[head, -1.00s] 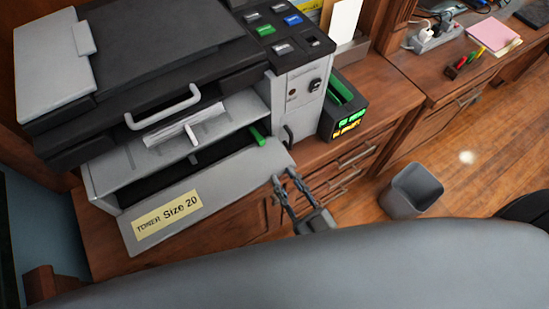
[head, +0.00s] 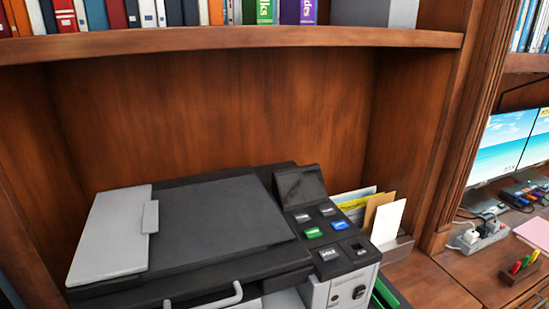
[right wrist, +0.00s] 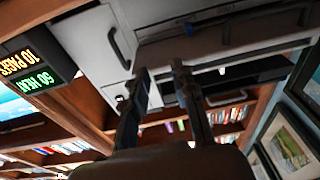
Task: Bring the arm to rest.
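My right gripper (right wrist: 160,68) shows in the right wrist view with its two dark fingers apart and nothing between them. Behind its fingertips is the grey and black copier (right wrist: 85,50), whose trays show at the top of that view. No gripper or arm shows in the head view now. There the copier (head: 215,225) stands in a wood bookcase niche, with its dark lid down and its button panel at the right; its lower front is cut off by the frame. My left gripper is in neither view.
A bookshelf (head: 240,44) with a row of books runs above the copier. Papers in a holder (head: 388,222) stand beside it. A power strip (head: 480,238) and pens (head: 522,264) lie on the desk at right. The right wrist view shows a box with lit lettering (right wrist: 35,65) and framed pictures (right wrist: 285,145).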

